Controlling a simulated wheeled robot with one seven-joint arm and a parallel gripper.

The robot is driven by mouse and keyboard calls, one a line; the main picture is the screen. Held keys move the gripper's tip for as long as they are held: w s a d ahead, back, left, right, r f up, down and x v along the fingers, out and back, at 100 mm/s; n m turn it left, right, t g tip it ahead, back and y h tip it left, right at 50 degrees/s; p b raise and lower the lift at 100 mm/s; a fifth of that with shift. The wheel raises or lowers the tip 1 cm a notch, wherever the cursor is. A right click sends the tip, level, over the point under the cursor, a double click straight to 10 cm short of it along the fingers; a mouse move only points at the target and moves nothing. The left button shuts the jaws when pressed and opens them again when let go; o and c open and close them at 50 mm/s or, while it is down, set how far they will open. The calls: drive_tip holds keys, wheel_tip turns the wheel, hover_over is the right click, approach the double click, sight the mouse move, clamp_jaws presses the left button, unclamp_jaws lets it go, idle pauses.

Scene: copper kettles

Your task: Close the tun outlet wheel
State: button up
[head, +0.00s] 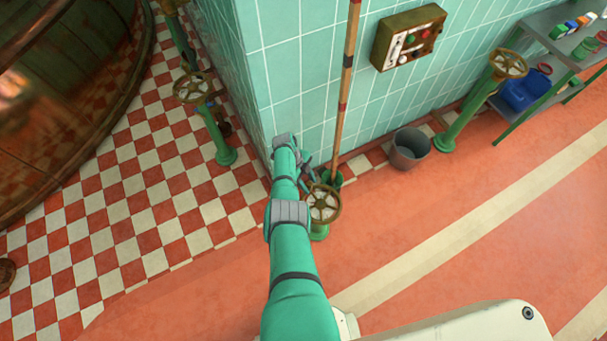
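Three brass handwheels on green posts are in view, and no label shows which is the tun outlet wheel. A second wheel (323,203) is in the middle, just right of my arm. A third wheel (508,64) is at the upper right by the shelf. My green arm reaches up the middle toward the tiled wall corner. My gripper (309,169) shows only as small dark parts beyond the middle wheel, mostly hidden by the arm; its fingers are unclear.
The tiled wall corner (262,120) stands close to my arm. A wooden pole (346,90) rises beside it. A grey bucket (409,149) stands by the wall, below a control box (408,37). A metal shelf (555,45) is at right. The red floor at right is open.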

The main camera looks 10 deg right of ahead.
drive_tip(key=v, duration=0.9)
drive_tip(key=shift+r, duration=0.35)
